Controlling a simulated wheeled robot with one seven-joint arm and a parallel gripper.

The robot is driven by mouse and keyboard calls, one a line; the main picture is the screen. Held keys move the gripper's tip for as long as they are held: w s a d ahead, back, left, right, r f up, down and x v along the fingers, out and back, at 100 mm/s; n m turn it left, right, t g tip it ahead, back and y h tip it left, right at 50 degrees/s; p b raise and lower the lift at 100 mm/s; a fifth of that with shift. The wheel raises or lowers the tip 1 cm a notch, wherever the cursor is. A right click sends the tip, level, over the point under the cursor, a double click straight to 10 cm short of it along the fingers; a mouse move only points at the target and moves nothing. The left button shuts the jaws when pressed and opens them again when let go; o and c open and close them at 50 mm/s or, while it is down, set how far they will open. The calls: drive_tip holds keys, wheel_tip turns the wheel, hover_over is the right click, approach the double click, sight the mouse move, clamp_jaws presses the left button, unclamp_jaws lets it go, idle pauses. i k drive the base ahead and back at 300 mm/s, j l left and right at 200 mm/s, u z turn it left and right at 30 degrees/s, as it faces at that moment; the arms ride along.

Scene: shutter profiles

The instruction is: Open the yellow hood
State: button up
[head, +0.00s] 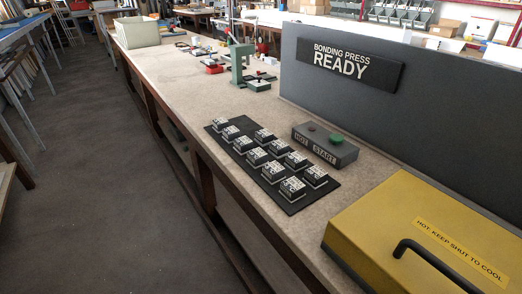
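The yellow hood (402,227) sits at the lower right of the head view, on the near end of the bench, and is cut off by the frame's edge. It looks shut over a dark base. A black bar handle (440,262) is fixed to its top. A yellow label (462,252) beside the handle reads "HOT: KEEP SHUT TO COOL". My gripper is not in view.
A dark panel with a "BONDING PRESS READY" sign (341,62) stands behind. A grey box (325,149) labelled "HOT" and "START" has a green button. A black mat (219,140) holds several small blocks. A green press (240,65) stands farther back. Floor at left is clear.

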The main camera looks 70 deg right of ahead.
sight(406, 235)
drive_tip(key=k+z, duration=0.15)
drive_tip(key=z, duration=1.15)
